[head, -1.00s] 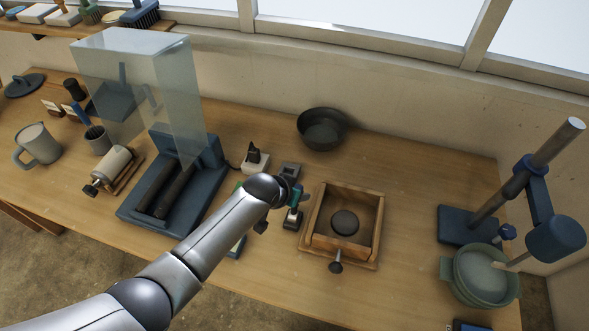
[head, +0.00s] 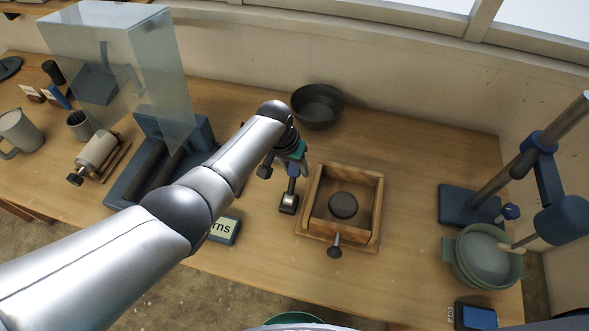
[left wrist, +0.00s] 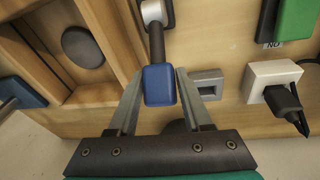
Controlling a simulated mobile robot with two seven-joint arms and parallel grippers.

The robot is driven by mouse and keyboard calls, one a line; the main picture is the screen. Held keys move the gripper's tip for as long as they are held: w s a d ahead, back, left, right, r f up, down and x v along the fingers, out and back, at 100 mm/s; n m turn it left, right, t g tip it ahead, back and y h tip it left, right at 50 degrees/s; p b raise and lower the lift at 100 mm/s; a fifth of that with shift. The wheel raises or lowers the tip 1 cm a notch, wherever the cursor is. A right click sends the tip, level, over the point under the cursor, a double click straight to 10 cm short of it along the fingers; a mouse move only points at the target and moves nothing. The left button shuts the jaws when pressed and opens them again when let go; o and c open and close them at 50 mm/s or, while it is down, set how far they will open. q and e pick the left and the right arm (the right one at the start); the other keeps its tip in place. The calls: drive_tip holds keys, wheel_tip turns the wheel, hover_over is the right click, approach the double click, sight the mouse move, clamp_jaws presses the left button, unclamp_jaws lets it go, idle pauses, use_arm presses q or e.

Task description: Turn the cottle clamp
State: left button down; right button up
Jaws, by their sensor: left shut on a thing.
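A short lever with a blue handle stands beside the wooden box; the handle shows in the left wrist view (left wrist: 160,85) and its metal base in the head view (head: 289,204). My left gripper (head: 292,168) is shut on this blue handle, with a finger on each side in the left wrist view (left wrist: 155,95). The wooden box (head: 311,195), open on top, holds a dark round piece (head: 343,205). A screw with a dark knob (head: 335,251) sticks out of the box's front; nothing grips it. I cannot tell which of these is the cottle clamp. My right gripper is out of view.
A dark bowl (head: 318,105) stands behind the box. A roller machine with a clear hood (head: 155,75) is at the left. A stand (head: 466,203) and green bowls (head: 462,276) are at the right. A plugged socket (left wrist: 272,85) is close to my gripper.

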use_arm(q)
drive_tip(key=shift+s+f, duration=0.15)
drive_tip(key=shift+c, duration=1.7)
unclamp_jaws()
drive_tip(key=shift+a+r+p, duration=0.1)
drive_tip(key=shift+r+p, duration=0.3)
drive_tip(key=shift+r, duration=0.35)
drive_tip(key=p+v, duration=0.3)
drive_tip(key=v, duration=1)
drive_tip(key=shift+r+p, duration=0.4)
drive_tip(key=shift+a, duration=0.1)
